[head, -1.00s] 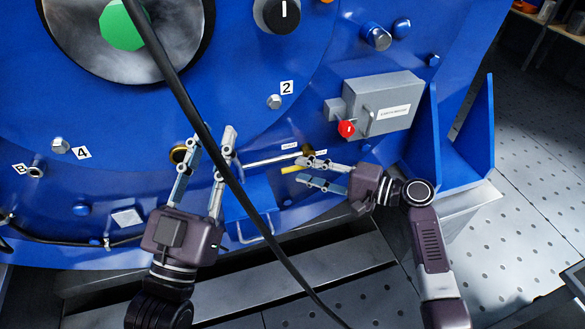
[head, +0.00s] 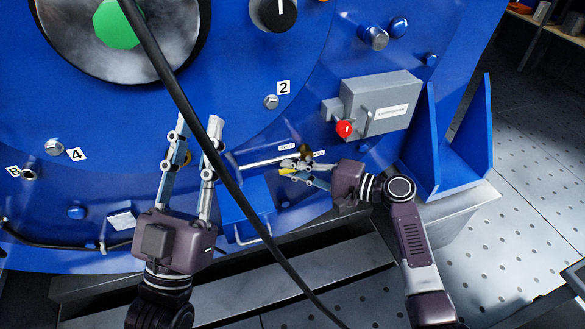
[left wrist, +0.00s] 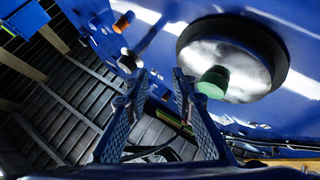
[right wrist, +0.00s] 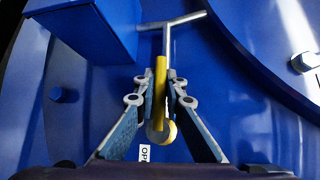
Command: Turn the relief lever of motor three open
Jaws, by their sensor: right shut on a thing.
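The relief lever is a yellow handle (right wrist: 160,85) with a rounded end, upright between my right fingers in the right wrist view. In the head view only a bit of its yellow (head: 287,172) shows beside the fingers. My right gripper (head: 285,167) is shut on the lever; it also shows in the right wrist view (right wrist: 161,92). A white label (right wrist: 147,154) reading "OP", partly hidden, is by the lever's rounded end. My left gripper (head: 197,127) is open and empty in front of the blue motor (head: 170,105), left of the lever; the left wrist view shows its spread fingers (left wrist: 150,88).
A metal rod (head: 262,161) runs beside the lever, above a blue box (head: 243,207). A grey box (head: 380,100) with a red knob (head: 344,129) is up to the right. A black cable (head: 188,105) hangs across the view between the grippers.

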